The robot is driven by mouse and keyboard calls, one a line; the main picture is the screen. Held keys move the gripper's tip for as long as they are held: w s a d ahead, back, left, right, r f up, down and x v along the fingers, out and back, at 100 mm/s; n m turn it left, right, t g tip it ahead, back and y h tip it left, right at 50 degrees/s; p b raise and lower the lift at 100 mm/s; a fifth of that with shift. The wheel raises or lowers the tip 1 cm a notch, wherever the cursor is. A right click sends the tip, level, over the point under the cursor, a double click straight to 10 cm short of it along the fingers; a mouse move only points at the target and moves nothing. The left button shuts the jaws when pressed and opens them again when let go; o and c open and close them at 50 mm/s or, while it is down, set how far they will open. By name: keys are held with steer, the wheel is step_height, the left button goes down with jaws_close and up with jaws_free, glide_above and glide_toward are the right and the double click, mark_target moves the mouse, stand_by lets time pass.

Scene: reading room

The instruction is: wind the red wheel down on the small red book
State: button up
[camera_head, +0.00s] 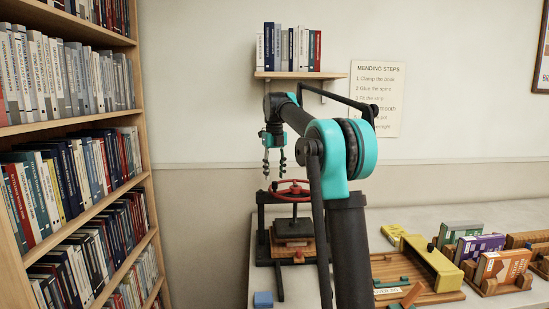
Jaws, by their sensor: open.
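The red wheel (284,191) sits at the top of a black book press (261,222) on the table, left of my arm. Below it is the press's dark plate (293,228), over a brown wooden base. I cannot make out the small red book for certain; the space under the plate is dark and partly hidden by my arm. My gripper (274,170) points down with its fingers apart and empty. In the picture it is just above the left part of the wheel; whether it touches the rim, I cannot tell.
A tall bookcase (142,190) stands at the left. A wall shelf (300,75) with books is above my gripper. A small blue block (263,299) lies at the table's front. Right of my arm are a yellow-and-wood fixture (432,265) and several books in wooden holders.

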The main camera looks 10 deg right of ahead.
step_height(320, 180, up, 9)
steer(key=shift+f, duration=0.2)
steer(key=shift+s, duration=0.1)
stand_by(0.4)
